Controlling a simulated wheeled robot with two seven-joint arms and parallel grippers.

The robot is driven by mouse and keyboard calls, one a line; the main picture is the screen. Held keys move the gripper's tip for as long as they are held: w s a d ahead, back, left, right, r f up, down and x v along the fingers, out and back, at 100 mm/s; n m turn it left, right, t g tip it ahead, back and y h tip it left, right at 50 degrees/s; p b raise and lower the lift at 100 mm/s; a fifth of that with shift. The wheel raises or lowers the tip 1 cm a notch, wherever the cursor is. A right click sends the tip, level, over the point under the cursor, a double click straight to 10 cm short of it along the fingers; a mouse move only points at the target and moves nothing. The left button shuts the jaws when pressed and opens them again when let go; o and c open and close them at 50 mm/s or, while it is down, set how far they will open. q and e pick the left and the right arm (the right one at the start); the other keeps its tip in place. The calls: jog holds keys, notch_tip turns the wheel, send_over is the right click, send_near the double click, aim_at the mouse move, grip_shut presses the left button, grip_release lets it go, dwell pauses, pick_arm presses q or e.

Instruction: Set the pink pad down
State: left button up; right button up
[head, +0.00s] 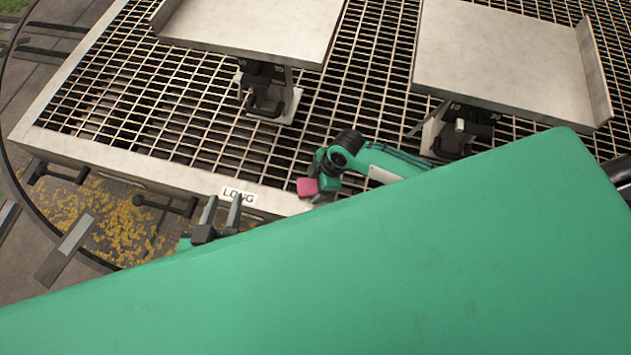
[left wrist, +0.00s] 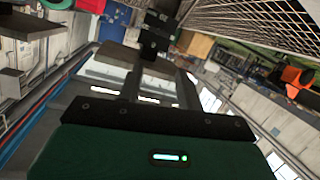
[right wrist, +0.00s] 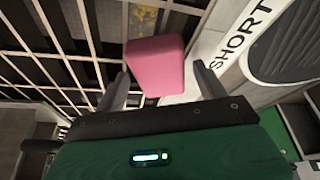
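The pink pad (head: 308,187) shows in the head view at the tip of my right gripper (head: 318,192), close to the near edge of the grated deck. In the right wrist view the pad (right wrist: 156,66) sits between the two fingers of my right gripper (right wrist: 160,75), which appear closed on its sides. It overlaps the pale deck rim behind it; I cannot tell whether it touches anything below. My left gripper (head: 221,212) stands at the deck's near edge beside the LONG label, its fingers apart with nothing seen between them.
The grated deck (head: 110,157) carries two pale trays (head: 262,25) (head: 490,50) on dark clamp posts. A large green panel (head: 380,270) hides the lower part of the head view. A SHORT label (right wrist: 240,35) is on the rim. A dark rod (head: 165,205) sticks out near the left gripper.

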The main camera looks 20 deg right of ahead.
jog(key=shift+d+r, duration=0.15)
jog(key=shift+r, duration=0.35)
jog(key=w+p+v, duration=0.1)
jog(key=p+v, duration=0.2)
jog(key=v, duration=0.8)
jog(key=s+a+r+m+t+y, duration=0.2)
jog(key=s+a+r+m+t, duration=0.25)
jog(key=s+a, duration=0.35)
pick_arm(q)
jog(key=a+g+y, duration=0.1)
jog(key=s+a+f+g, duration=0.1)
jog(key=a+g, duration=0.1)
jog(key=a+f+g+y, duration=0.1)
jog(key=shift+s+a+g+y, duration=0.2)
jog(key=shift+a+g+y, duration=0.1)
pick_arm(e)
jog(key=s+d+r+m+t+h, duration=0.2)
jog(key=d+r+m+t, duration=0.1)
jog(key=m, duration=0.5)
notch_tip(320, 180, up, 3)
jog(key=shift+s+d+f+t, duration=0.2)
jog(key=shift+f+t, duration=0.05)
jog(key=shift+t, duration=0.4)
pick_arm(q)
jog(key=shift+s, duration=0.1)
